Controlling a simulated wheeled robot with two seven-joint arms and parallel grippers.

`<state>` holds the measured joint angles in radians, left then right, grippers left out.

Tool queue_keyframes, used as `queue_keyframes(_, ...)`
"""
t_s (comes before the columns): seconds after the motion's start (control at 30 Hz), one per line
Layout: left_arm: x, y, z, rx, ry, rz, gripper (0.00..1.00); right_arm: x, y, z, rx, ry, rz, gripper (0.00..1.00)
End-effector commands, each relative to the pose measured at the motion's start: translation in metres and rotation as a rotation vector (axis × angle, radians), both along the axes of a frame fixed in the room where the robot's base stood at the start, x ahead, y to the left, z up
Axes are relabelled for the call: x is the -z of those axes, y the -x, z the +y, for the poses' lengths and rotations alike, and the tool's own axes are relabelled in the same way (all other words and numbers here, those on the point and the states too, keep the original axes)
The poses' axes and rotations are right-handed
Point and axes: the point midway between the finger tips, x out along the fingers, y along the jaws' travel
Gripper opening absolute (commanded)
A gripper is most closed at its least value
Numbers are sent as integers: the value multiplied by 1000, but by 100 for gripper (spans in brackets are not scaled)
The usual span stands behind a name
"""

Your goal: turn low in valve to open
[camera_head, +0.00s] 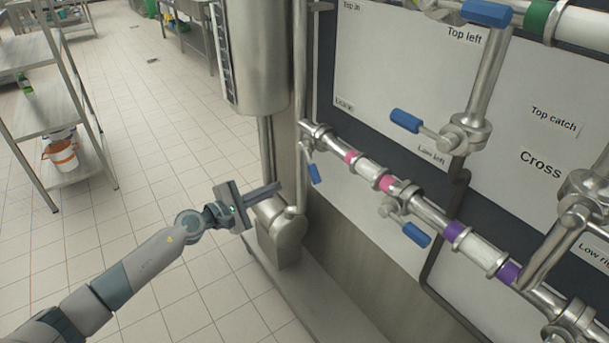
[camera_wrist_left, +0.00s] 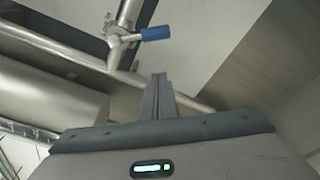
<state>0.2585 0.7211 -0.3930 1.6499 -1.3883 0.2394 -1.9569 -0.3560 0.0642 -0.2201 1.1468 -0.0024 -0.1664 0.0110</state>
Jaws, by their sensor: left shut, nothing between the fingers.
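The label reading "Low in" (camera_head: 343,103) is on the white panel. Below it, a valve with a blue handle (camera_head: 314,173) sits at the left end of the low pipe; the handle hangs down, slightly tilted. My left gripper (camera_head: 279,186) is shut and empty, to the left of this handle and apart from it. In the left wrist view the shut fingers (camera_wrist_left: 159,78) point up towards a valve with a blue handle (camera_wrist_left: 156,33), which lies beyond the tips and points right. My right gripper is in neither view.
A steel cylinder (camera_head: 259,60) stands above and behind my left gripper. A steel motor housing (camera_head: 281,228) lies just below it. Other blue-handled valves (camera_head: 416,234) are along the pipes to the right. Open tiled floor (camera_head: 150,130) and a shelf (camera_head: 45,110) are at left.

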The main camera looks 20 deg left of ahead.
Motion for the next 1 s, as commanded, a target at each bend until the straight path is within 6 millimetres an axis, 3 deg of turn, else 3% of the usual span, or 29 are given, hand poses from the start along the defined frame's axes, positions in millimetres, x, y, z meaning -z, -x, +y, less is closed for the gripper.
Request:
queue_keyframes(0.37, -1, -13, -8, -1, 4, 0, 0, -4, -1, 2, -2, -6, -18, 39)
queue_keyframes(0.77, 4, -67, -42, 1, 5, 1, 0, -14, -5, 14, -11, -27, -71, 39)
queue_keyframes(0.9, 6, -88, -55, 0, 6, 0, 0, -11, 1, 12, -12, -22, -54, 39)
queue_keyframes(1.0, 2, -82, -55, 0, 0, 1, 0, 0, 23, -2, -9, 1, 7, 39)
